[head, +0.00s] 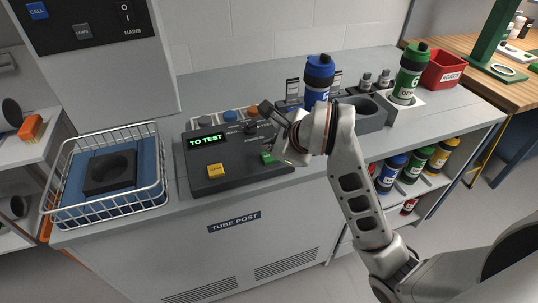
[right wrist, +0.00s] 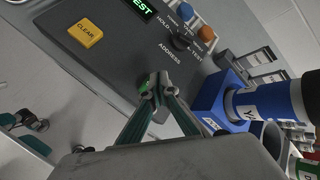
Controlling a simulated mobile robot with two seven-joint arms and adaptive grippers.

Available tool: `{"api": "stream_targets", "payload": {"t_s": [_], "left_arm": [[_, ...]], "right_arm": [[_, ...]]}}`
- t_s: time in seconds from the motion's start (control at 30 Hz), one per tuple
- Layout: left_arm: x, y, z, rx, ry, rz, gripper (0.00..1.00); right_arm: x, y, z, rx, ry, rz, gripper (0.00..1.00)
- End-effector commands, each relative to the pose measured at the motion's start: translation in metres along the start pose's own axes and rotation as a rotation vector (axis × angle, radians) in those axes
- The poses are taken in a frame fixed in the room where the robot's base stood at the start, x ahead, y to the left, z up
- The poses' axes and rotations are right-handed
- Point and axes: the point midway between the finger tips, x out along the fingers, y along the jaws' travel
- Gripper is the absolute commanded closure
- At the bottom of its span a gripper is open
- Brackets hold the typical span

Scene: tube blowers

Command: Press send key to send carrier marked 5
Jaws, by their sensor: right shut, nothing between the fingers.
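The dark control console (head: 234,172) has a green-lit display (head: 207,140) reading "TO TEST". A green key (head: 267,157) sits on its right part, partly hidden by my right gripper (head: 283,157). My right gripper is shut and empty, its tips at or just above this key; I cannot tell if they touch. In the right wrist view its tips (right wrist: 153,88) meet over a green patch. A blue carrier (head: 319,80) stands behind the gripper, its number unreadable. A green carrier (head: 410,72) marked "6" stands at right. I see no readable 5. My left gripper is out of view.
The yellow CLEAR key (head: 215,171) and an address knob (right wrist: 182,40) are on the console. A wire basket (head: 107,201) stands at left. A red bin (head: 443,68) is at back right.

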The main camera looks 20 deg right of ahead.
Motion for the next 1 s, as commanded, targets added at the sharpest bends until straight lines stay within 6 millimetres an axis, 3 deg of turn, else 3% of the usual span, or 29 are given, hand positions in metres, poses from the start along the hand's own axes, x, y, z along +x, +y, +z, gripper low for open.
{"api": "stream_targets", "payload": {"t_s": [1.0], "left_arm": [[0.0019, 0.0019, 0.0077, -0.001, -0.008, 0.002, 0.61]], "right_arm": [[0.0065, 0.0048, -0.0048, 0.000, 0.000, 0.000, 1.00]]}}
